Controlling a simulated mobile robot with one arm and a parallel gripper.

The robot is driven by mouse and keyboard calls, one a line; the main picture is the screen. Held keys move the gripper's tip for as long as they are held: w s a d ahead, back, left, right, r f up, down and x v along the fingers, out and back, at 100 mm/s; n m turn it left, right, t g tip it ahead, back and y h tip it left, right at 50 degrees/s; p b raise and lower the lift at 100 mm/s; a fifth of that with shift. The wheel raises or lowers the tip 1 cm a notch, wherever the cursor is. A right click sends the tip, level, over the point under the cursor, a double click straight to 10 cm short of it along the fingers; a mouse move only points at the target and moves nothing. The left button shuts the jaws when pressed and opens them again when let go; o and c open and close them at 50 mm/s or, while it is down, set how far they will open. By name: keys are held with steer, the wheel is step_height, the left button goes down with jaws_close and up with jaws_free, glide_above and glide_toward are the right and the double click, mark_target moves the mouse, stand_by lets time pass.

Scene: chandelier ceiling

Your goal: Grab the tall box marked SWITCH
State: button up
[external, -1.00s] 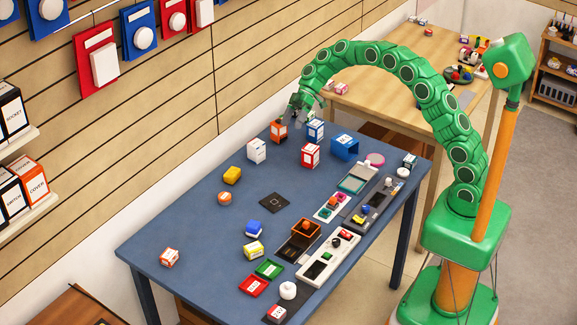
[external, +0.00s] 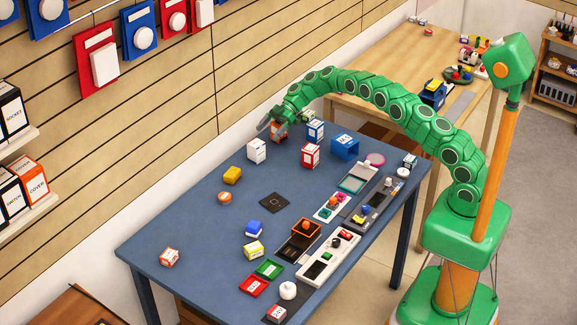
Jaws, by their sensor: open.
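Several tall boxes stand upright at the far end of the blue table: a white box (external: 256,150), an orange box (external: 279,133), a blue-and-white box (external: 315,131) and a red-and-white box (external: 311,156). Their labels are too small to read, so I cannot tell which is marked SWITCH. A black-and-white box whose label appears to read SWITCH (external: 14,198) stands on the wall shelf at the left edge. My gripper (external: 268,127) is open and empty above the table's far end, just above the white box and in front of part of the orange box. Contact cannot be judged.
The slatted wall runs close behind. A wooden table (external: 385,75) stands beyond.

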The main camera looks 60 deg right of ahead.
mark_target(256, 142)
steer(key=shift+w+x, duration=0.25)
steer(key=shift+x, duration=1.75)
steer(key=shift+w+x, duration=0.2)
steer(key=shift+x, duration=1.8)
steer(key=shift+d, duration=0.2)
steer(key=c, duration=1.1)
steer(key=shift+c, duration=0.2)
steer(key=shift+r, duration=0.1)
